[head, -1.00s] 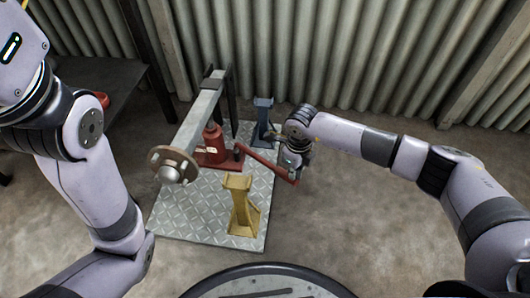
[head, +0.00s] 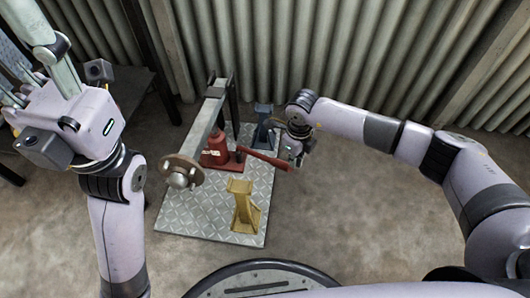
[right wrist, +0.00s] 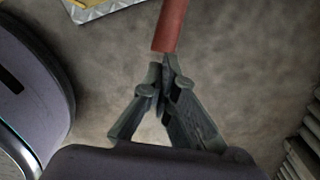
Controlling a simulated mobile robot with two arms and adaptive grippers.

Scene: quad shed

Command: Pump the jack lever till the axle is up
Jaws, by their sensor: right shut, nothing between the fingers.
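The red jack (head: 216,150) stands on a tread plate (head: 190,215) under the grey axle beam (head: 205,122), whose round hub (head: 181,171) faces me. Its red lever (head: 265,160) slopes slightly down to the right. My right gripper (head: 297,160) is at the lever's free end. In the right wrist view, its fingers (right wrist: 165,68) are closed together with nothing between them, just by the end of the lever (right wrist: 171,25); I cannot tell whether they touch it. My left gripper (head: 40,65) is raised at the upper left, partly cut off, away from the jack.
A yellow stand (head: 241,208) is on the plate in front of the jack, and a blue stand (head: 263,128) is behind the lever. A dark bench (head: 130,90) is at the left. A corrugated wall (head: 330,50) closes the back. The floor right of the plate is clear.

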